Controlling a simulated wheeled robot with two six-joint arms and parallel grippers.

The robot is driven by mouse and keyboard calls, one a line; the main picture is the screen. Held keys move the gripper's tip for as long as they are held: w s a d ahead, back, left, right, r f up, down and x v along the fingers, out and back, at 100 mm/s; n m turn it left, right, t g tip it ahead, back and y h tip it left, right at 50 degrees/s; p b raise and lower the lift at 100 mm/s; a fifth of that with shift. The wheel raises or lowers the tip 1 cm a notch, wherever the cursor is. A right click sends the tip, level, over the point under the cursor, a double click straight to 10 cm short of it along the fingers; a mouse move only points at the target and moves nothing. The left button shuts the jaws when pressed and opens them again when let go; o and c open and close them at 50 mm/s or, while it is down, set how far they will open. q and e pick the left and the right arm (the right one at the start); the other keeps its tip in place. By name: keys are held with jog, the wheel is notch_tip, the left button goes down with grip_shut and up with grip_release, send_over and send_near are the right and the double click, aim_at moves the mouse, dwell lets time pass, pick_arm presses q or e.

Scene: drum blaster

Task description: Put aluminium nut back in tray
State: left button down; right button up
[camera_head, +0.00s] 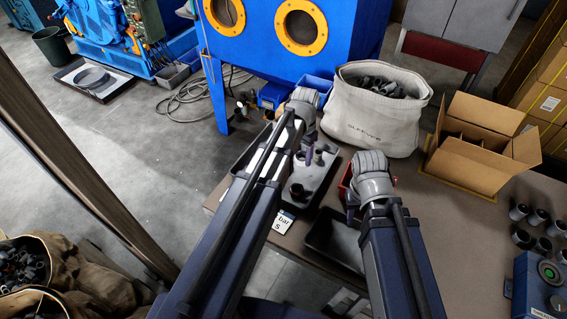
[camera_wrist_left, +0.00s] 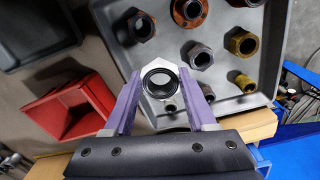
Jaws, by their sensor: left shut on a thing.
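In the left wrist view my left gripper (camera_wrist_left: 158,92) is shut on a silvery hexagonal aluminium nut (camera_wrist_left: 141,88) with a dark round bore. The nut is between the two purple fingers, over the near left part of the grey tray (camera_wrist_left: 222,78). The tray holds several dark and brass-coloured fittings. In the head view my left gripper (camera_head: 308,155) is above the tray (camera_head: 322,185), and its wrist and arm cover part of it; the nut is not clear there. My right gripper (camera_head: 351,208) is low beside the red bin, its fingers mostly hidden by its wrist.
The red bin (camera_wrist_left: 62,108) stands left of the tray in the wrist view. A dark empty tray (camera_head: 330,238) lies near the bench edge. A white sack (camera_head: 372,125) and an open cardboard box (camera_head: 480,160) stand behind. Several dark cylinders (camera_head: 522,238) stand at the right.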

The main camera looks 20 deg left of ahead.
aim_at(306, 175)
pick_arm(q)
jog(key=w+f+m+b, duration=0.1)
jog(key=f+b, duration=0.2)
jog(key=d+f+m+b, duration=0.1)
jog(key=f+b, duration=0.2)
jog(key=w+f+m+b, duration=0.1)
jog(key=f+b, duration=0.3)
jog(key=shift+w+d, duration=0.35)
pick_arm(e)
notch_tip(306, 175, down, 10)
jog(key=shift+r, duration=0.1)
pick_arm(q)
jog(key=shift+r, duration=0.1)
jog(key=shift+c, duration=1)
grip_release()
